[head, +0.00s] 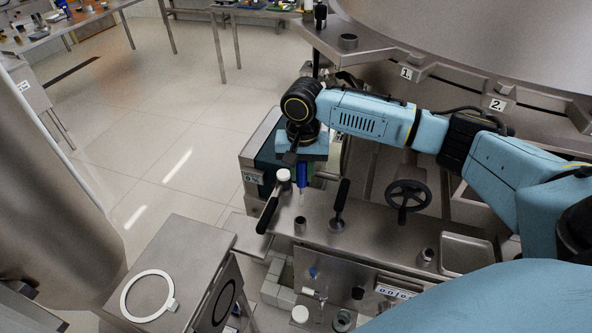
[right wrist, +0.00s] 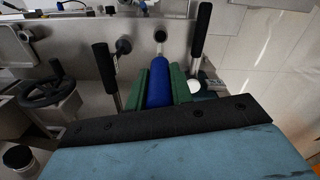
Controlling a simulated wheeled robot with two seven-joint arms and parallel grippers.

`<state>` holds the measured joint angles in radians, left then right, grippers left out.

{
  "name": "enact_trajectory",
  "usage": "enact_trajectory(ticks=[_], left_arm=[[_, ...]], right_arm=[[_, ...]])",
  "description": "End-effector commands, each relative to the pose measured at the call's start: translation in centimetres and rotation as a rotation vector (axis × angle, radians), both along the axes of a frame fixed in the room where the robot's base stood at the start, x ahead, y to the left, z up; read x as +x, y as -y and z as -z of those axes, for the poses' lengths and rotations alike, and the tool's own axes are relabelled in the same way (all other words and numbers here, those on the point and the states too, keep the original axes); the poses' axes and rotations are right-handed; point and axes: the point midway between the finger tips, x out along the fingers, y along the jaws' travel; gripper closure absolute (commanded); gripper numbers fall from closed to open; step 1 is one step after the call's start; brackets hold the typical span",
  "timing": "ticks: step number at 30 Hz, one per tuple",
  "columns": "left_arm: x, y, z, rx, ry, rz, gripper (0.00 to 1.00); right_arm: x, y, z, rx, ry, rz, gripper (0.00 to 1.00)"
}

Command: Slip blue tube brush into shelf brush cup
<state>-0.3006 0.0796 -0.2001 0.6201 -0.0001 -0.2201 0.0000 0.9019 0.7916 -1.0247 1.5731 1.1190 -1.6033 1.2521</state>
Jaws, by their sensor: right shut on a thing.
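The blue tube brush (head: 302,174) hangs upright below my right gripper (head: 301,160), its pale thin end pointing down. In the right wrist view the brush (right wrist: 158,88) is clamped between the green finger pads of my right gripper (right wrist: 160,85). A small metal cup (head: 300,225) stands on the steel shelf (head: 375,228) below the brush, which is apart from it and above it. The cup also shows in the right wrist view (right wrist: 160,36), beyond the brush tip. My left gripper is out of view.
Black-handled levers stand left (head: 267,214) and right (head: 342,193) of the cup. A handwheel (head: 408,196) and a second small cup (head: 427,256) are farther right. A white-capped item (head: 284,175) is close beside the brush. A dark-green box (head: 265,165) stands behind.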

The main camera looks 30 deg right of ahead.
Motion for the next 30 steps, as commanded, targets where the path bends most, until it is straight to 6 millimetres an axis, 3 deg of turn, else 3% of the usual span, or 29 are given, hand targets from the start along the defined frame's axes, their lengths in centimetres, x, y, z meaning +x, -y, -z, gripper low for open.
enact_trajectory(ticks=[11,30], left_arm=[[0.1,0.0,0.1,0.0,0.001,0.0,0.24],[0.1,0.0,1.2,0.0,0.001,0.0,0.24]], right_arm=[[0.1,-0.1,0.4,0.001,0.001,0.002,1.0],[0.1,-0.1,5.4,0.001,0.001,0.001,1.0]])
